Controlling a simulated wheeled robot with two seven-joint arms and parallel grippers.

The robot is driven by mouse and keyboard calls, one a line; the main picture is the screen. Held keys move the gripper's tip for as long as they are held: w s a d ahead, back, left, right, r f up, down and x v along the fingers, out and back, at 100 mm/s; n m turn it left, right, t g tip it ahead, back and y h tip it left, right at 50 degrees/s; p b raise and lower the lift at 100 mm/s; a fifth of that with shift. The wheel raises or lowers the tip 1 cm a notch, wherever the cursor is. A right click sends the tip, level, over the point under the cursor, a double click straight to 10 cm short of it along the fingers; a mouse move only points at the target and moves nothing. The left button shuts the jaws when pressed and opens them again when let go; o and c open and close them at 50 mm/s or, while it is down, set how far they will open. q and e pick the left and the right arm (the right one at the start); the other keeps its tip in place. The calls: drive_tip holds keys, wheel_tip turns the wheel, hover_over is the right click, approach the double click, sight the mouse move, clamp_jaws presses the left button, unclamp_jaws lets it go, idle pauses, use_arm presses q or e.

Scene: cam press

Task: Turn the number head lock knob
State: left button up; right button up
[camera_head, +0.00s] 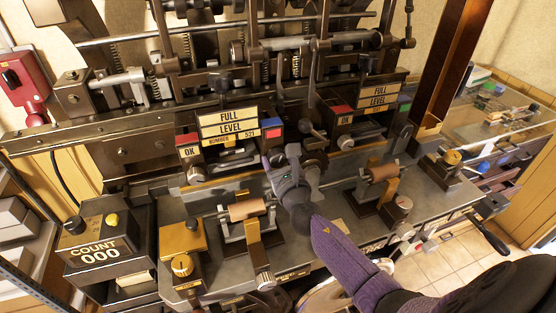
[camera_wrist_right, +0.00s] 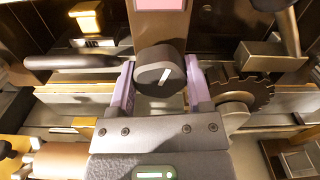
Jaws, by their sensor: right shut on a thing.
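The lock knob (camera_wrist_right: 153,74) is a dark round knob with a white pointer mark, seen close up in the right wrist view. The mark leans slightly to the right of vertical. My right gripper (camera_wrist_right: 160,66) has its two purple fingers on either side of the knob and is shut on it. In the head view my right gripper (camera_head: 277,160) reaches in from the lower right to the front of the press, right of the FULL LEVEL 521 sign (camera_head: 228,124). There the gripper largely hides the knob. My left gripper is not in view.
A dark toothed wheel (camera_wrist_right: 243,92) sits close to the right of the gripper in the wrist view. Copper-coloured rollers (camera_head: 248,209) (camera_head: 380,172) stand on the grey bench below. A COUNT 000 box (camera_head: 98,253) is at left. Levers and rods fill the upper press.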

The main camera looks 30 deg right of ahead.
drive_tip(key=c, duration=0.3)
drive_tip(key=shift+c, duration=0.2)
